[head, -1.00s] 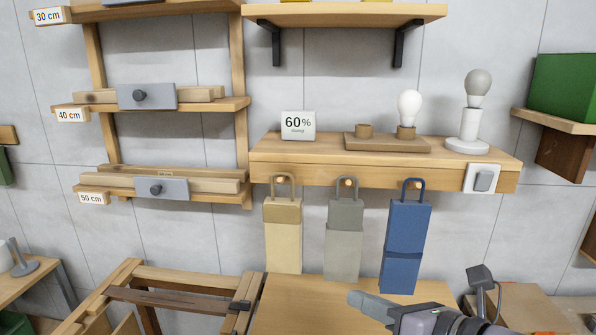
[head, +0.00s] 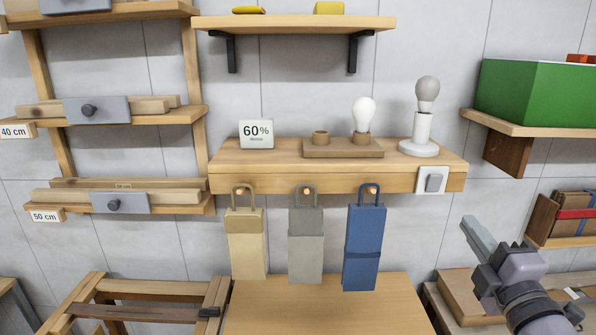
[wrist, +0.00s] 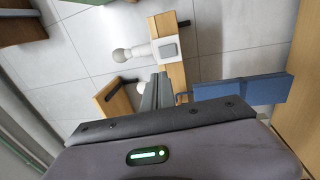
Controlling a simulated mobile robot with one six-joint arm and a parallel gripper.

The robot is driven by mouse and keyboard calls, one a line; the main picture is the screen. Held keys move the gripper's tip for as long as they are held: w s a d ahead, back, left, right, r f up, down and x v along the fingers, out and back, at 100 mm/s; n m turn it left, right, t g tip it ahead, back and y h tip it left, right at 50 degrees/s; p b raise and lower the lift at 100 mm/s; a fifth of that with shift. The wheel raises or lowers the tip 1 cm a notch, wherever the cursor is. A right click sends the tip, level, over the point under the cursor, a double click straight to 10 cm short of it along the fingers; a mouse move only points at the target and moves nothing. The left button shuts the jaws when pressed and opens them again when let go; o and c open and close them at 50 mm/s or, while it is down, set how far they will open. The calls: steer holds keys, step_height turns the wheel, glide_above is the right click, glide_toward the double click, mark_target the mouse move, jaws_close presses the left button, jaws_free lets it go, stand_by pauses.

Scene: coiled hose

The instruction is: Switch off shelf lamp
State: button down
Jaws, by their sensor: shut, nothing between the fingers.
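The shelf lamp (head: 423,130) stands upright at the right end of the wooden wall shelf, with a white base and stem and a grey bulb that shows no glow. It also shows in the wrist view (wrist: 132,53). A white switch with a grey rocker (head: 433,180) is on the shelf's front edge, below the lamp; it also shows in the wrist view (wrist: 169,49). I cannot tell the rocker's position. My gripper (head: 472,228) is shut and empty, below and to the right of the switch in the head view, apart from it.
A white bulb (head: 363,115) sits in a wooden holder beside the 60% sign (head: 256,133). Beige, grey and blue bags (head: 364,247) hang below the shelf (head: 290,182). A green box (head: 535,95) stands on the right shelf. Open wall lies around the switch's right.

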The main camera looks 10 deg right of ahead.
steer(key=r+p, duration=0.1)
steer(key=p, duration=0.6)
glide_toward(434, 176)
steer(key=x, duration=0.6)
steer(key=shift+w, duration=0.4)
steer(key=shift+d, duration=0.1)
steer(key=shift+r, duration=0.1)
